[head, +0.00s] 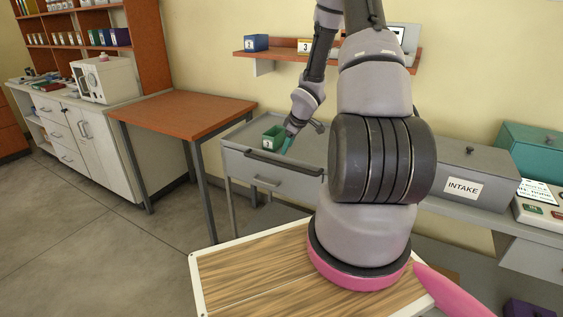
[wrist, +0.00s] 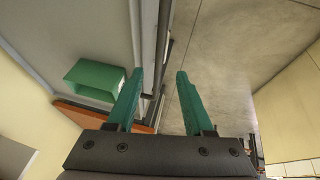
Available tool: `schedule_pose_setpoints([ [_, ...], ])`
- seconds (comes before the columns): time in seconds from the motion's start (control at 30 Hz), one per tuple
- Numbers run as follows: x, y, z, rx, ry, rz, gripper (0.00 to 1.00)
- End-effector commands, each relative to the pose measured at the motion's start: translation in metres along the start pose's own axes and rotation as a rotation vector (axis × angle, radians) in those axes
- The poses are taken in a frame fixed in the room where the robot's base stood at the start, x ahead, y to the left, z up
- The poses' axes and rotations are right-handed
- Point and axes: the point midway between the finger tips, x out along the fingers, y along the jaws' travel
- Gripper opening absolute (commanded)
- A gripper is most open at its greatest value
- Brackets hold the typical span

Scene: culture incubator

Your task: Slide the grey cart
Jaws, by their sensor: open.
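The grey cart (head: 240,153) stands against the orange-topped table, its grey top also showing in the wrist view (wrist: 90,25). A dark handle bar (head: 283,163) runs along its front edge. In the wrist view the bar (wrist: 163,40) lies in line with the gap between my fingers; I cannot tell how far off it is. My gripper (head: 287,145) is open and empty above the front part of the cart, close to the green bin. Its green fingers (wrist: 159,73) are spread in the wrist view. My arm hides the cart's right part.
A green bin (head: 273,140) marked 1 sits on the cart and also shows in the wrist view (wrist: 93,79). The orange-topped table (head: 185,112) is left of the cart. A grey INTAKE box (head: 475,165) stands on the right counter. The floor (head: 90,215) at the left front is clear.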

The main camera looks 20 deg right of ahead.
Motion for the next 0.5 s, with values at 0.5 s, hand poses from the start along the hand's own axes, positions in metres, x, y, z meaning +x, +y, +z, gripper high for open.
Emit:
schedule_pose_setpoints([
  [0.5,0.087,0.000,0.000,-0.001,-0.002,0.001,0.52],
])
